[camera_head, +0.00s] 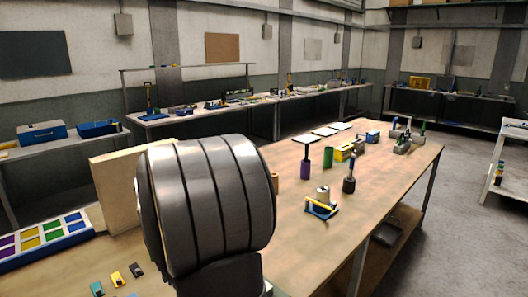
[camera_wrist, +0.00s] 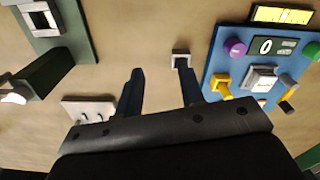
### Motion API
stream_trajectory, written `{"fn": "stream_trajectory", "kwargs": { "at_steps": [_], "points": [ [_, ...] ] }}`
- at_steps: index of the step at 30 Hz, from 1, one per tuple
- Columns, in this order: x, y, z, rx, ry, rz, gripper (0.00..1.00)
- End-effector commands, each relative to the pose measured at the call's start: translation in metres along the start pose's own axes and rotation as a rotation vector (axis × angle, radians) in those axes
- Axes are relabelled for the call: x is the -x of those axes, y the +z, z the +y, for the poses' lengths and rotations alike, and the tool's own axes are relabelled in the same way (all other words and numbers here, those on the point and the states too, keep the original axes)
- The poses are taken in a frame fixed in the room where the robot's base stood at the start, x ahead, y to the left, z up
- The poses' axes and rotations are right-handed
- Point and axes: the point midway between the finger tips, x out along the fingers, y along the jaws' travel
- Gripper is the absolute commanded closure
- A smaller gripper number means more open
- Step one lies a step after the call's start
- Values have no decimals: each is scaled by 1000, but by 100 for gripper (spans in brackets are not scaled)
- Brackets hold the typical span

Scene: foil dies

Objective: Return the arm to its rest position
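My gripper (camera_wrist: 160,80) shows in the wrist view with its two dark fingers spread apart. Only bare wooden table shows between them, and nothing is held. In the head view a large ribbed grey link of my own arm stands in the foreground and hides part of the workbench (camera_head: 400,177); the gripper cannot be made out there.
In the wrist view a blue board (camera_wrist: 216,68) with coloured knobs lies at right. A small square piece (camera_wrist: 181,59) is by the right fingertip, and a white plate (camera_wrist: 90,110) is left. The head view shows a compartment tray (camera_head: 45,240) and an upright wooden panel (camera_head: 117,187).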

Motion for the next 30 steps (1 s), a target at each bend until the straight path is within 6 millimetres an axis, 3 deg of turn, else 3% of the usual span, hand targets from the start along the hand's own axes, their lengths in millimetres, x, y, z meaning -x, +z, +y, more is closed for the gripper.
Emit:
{"fn": "stream_trajectory", "kwargs": {
  "at_steps": [10, 18, 29, 30],
  "points": [
    [-38, -49, -29, 3, -1, -2, 65],
    [-67, -48, -28, -1, 1, 0, 65],
    [-71, -48, -28, -1, 1, 0, 65],
    [-71, -48, -28, -1, 1, 0, 57]
  ]
}}
